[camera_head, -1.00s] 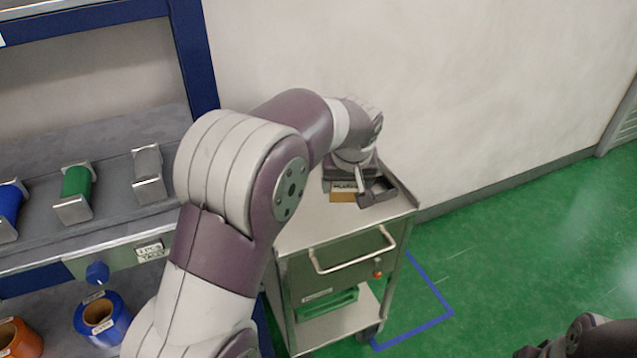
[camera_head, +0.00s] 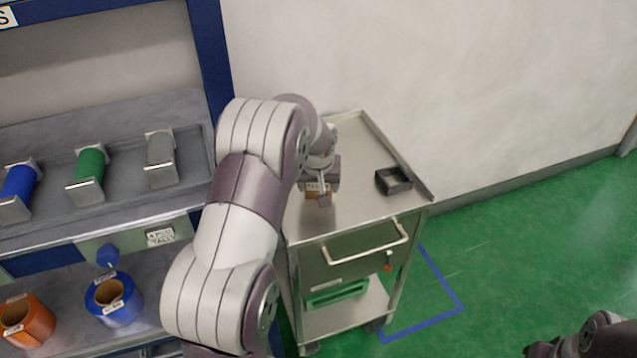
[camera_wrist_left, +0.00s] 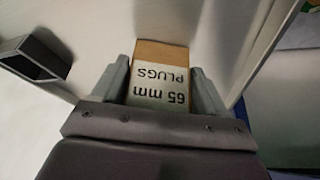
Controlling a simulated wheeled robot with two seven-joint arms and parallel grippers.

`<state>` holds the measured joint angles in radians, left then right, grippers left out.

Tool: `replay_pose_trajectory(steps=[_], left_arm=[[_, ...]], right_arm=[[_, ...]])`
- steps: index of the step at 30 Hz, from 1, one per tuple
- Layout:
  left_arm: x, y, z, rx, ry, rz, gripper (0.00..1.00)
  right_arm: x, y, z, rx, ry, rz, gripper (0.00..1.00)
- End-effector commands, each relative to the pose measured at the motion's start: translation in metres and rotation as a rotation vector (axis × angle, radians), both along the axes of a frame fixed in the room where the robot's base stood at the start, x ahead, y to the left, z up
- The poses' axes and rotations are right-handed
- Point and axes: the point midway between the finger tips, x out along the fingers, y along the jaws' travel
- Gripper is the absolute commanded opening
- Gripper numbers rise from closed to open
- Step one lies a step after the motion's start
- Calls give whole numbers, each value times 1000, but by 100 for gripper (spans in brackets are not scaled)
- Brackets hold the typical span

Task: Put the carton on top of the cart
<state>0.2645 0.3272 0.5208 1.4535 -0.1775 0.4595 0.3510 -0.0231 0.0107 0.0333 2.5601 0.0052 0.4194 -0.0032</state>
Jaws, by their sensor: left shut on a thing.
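The carton (camera_head: 313,187) is a small brown box with a white label. In the left wrist view the carton (camera_wrist_left: 160,75) sits between the two fingers, and its label reads "65 mm PLUGS" upside down. My left gripper (camera_head: 318,196) is shut on it, over the left part of the cart's top. The cart (camera_head: 350,218) is a metal trolley with a flat rimmed top. I cannot tell whether the carton touches that top. My right gripper is not in view; only dark parts of my right arm show at the lower right.
A dark open square holder (camera_head: 393,181) stands on the cart's top at the right, also in the left wrist view (camera_wrist_left: 32,60). A blue-framed rack with spools (camera_head: 90,165) stands left of the cart. The middle and back of the cart's top are clear.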

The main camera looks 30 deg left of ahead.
Motion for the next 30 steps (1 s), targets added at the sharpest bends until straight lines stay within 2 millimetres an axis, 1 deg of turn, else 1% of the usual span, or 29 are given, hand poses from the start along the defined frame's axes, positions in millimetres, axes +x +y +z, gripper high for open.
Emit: replay_pose_trajectory(steps=[3, 7, 8, 9, 10, 17, 20, 23, 27, 30], left_arm=[[0, 0, 1, 1, -2, 0, 32], [0, 0, -4, 0, -1, 0, 32], [0, 0, -3, 0, 0, 0, 83], [0, 0, -3, 0, 0, 0, 96], [0, 0, -3, 0, 1, 0, 99], [0, 0, -2, 0, 0, 0, 99], [0, -1, 5, 0, -1, 0, 99], [-6, -4, 22, 1, -3, 0, 99], [-20, -11, 59, 2, -5, -1, 99], [-28, -15, 82, 1, -4, -1, 99]], right_arm=[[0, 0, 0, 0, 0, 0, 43], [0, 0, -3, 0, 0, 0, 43], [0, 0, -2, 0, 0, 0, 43], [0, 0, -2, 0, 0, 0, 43], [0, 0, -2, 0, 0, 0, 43], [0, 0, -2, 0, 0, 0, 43], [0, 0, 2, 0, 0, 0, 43], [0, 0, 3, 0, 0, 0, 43], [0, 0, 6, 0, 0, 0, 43], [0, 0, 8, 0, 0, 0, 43]])
